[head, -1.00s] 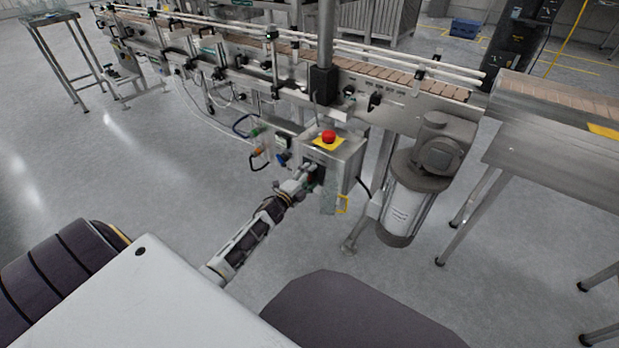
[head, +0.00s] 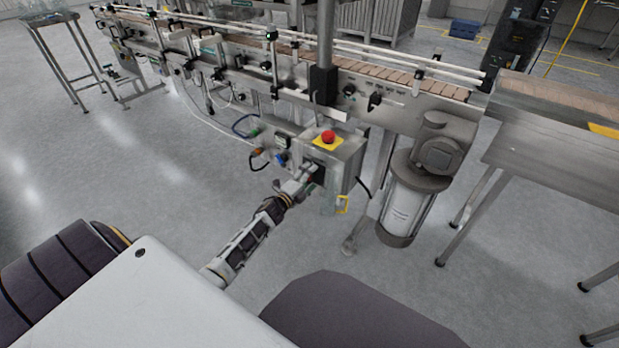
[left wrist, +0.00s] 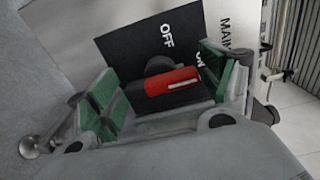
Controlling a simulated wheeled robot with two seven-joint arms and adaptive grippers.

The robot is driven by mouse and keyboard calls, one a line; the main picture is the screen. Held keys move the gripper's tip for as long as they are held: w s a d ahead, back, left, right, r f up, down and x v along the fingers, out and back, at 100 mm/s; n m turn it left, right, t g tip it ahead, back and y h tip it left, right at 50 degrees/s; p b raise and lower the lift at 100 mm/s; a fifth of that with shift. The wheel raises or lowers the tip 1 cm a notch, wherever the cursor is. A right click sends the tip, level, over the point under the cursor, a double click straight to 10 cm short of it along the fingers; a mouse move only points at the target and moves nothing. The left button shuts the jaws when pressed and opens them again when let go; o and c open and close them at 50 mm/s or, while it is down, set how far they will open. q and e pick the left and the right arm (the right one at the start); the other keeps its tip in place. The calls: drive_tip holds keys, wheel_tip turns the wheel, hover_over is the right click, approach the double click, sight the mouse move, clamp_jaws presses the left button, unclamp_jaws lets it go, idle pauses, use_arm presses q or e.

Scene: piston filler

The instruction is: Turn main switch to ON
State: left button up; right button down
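The main switch (left wrist: 170,84) is a red handle with a white mark, set on a black plate (left wrist: 130,48) lettered OFF and ON. Its white-marked end points right in the left wrist view, below the partly covered ON lettering; I cannot tell its exact setting. My left gripper (left wrist: 163,90) is open, with one green-padded finger on each side of the handle. Small gaps seem to show between pads and handle. In the head view, my left gripper (head: 309,179) is at the front of the control box (head: 343,168) and mostly hides the switch. My right gripper is not in view.
A red emergency button (head: 328,137) on a yellow plate tops the box. A conveyor (head: 400,108) runs behind it, with a motor (head: 437,155) to the right. Cables and fittings (head: 262,148) sit left of the box. The floor in front is clear.

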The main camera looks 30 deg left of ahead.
use_arm(q)
drive_tip(key=shift+s+a, duration=0.1)
drive_tip(key=shift+s, duration=0.05)
idle(0.3)
drive_tip(key=s, duration=1.1)
drive_tip(key=shift+s+a, duration=0.3)
drive_tip(key=shift+a, duration=0.1)
idle(0.9)
